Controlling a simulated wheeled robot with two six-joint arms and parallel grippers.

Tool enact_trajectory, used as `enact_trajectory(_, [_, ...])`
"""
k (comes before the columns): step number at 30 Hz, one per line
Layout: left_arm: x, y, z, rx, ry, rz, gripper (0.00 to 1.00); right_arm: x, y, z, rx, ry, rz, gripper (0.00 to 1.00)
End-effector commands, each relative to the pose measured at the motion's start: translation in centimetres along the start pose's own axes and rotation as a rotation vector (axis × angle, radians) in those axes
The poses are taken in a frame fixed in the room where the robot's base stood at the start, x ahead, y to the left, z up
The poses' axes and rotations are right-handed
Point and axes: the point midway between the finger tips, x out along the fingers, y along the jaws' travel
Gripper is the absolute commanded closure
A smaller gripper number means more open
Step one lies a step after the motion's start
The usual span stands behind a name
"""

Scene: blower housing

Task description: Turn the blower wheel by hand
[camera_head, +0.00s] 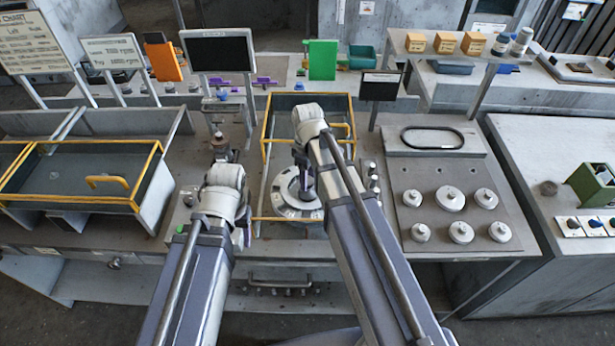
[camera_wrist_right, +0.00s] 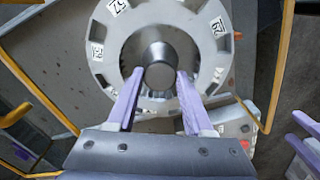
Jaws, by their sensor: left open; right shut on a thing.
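The blower wheel (camera_head: 285,192) is a pale grey ring with white numbered labels, lying inside the yellow-railed bay at the centre. In the right wrist view the wheel (camera_wrist_right: 103,35) surrounds a dark round centre knob (camera_wrist_right: 158,52). My right gripper (camera_wrist_right: 160,76) has its two purple fingers on either side of this knob and is shut on it. In the head view my right arm hides much of the wheel. My left gripper (camera_head: 240,236) is open, low to the left of the wheel, mostly hidden behind its own wrist. Purple fingers also show at the right edge of the wrist view.
Yellow rails (camera_head: 265,150) edge the bay around the wheel. A grey plate (camera_head: 455,200) with several round knobs lies right of it. A dark monitor (camera_head: 218,52) stands behind. A yellow-railed bin (camera_head: 75,170) is at the left. A small box with a red button (camera_wrist_right: 243,145) is beside the wheel.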

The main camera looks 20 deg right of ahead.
Motion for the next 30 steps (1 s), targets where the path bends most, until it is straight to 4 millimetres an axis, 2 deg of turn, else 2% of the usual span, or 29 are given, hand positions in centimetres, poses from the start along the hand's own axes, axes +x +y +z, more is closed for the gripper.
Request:
enact_trajectory(18, [0.00,0.00,0.00,0.000,0.000,0.000,0.43,0.00,-0.01,0.01,-0.555,0.000,0.000,1.00])
enact_trajectory(30, [0.00,0.00,0.00,0.000,0.000,0.000,0.43,0.00,-0.01,0.00,-0.763,0.000,0.000,1.00])
